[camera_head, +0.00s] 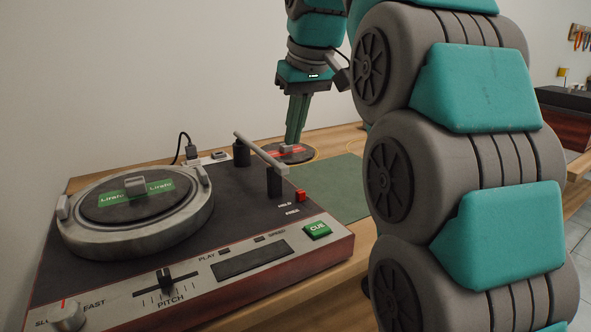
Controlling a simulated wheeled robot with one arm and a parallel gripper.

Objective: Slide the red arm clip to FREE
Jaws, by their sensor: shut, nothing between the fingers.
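The red arm clip (300,195) is a small red block on the dark top of the record player (215,240), near its right edge. It sits beside two small white labels; the upper seems to read HELD, the lower is too blurred to read surely. The clip is nearer the upper label. The tonearm (262,154) lies across two dark posts, its near end just beyond the clip. My gripper (291,141) points down with its fingers together, empty. It is beyond the tonearm, above or close to a dark disc with a red label (287,153), apart from the clip.
A platter with a green-labelled record (128,200) fills the deck's left. A green CUE button (317,230), pitch slider (165,280) and speed knob (67,313) line the front. A green mat (340,185) lies right of the deck. My large arm links block the right side.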

